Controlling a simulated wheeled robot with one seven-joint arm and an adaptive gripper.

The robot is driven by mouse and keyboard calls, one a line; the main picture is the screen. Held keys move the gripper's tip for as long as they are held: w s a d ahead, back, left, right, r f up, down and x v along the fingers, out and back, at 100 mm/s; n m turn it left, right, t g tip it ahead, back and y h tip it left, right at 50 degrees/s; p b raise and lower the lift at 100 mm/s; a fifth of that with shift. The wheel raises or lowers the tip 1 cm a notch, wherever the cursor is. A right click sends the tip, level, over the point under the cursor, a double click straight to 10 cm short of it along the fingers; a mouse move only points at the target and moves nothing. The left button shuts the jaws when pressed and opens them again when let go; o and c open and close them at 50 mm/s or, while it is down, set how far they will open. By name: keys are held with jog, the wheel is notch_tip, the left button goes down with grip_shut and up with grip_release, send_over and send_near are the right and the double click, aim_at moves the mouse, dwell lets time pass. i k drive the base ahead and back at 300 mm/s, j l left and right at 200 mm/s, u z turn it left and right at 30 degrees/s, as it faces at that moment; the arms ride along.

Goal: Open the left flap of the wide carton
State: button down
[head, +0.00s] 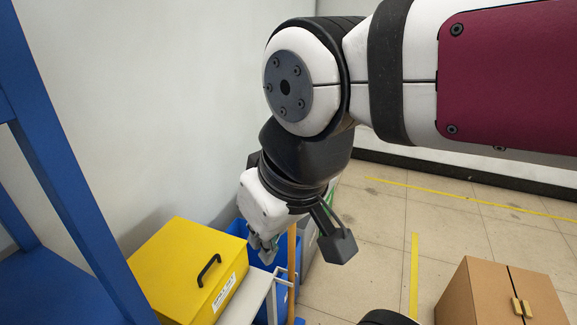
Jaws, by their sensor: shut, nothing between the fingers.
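A brown carton (453,299) stands on the floor at the lower right of the head view, partly cut off by the bottom edge. Its left flap (488,287) and right flap (538,292) lie flat and closed, with a dark seam between them. Small tan tabs (521,307) sit on both sides of the seam. My gripper (300,248) hangs pointing down near the middle of the view, well left of the carton and apart from it. It is shut and empty.
A yellow box (180,262) with a black handle is at the lower left, beside a blue frame (60,165). A blue bin (262,270) and a grey-white cart (262,288) are behind and below my gripper. Tiled floor with yellow lines (413,270) lies open before the carton.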

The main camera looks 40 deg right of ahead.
aim_at(495, 302)
jog(key=l+z, duration=0.2)
jog(key=z, duration=2.4)
jog(key=l, duration=0.1)
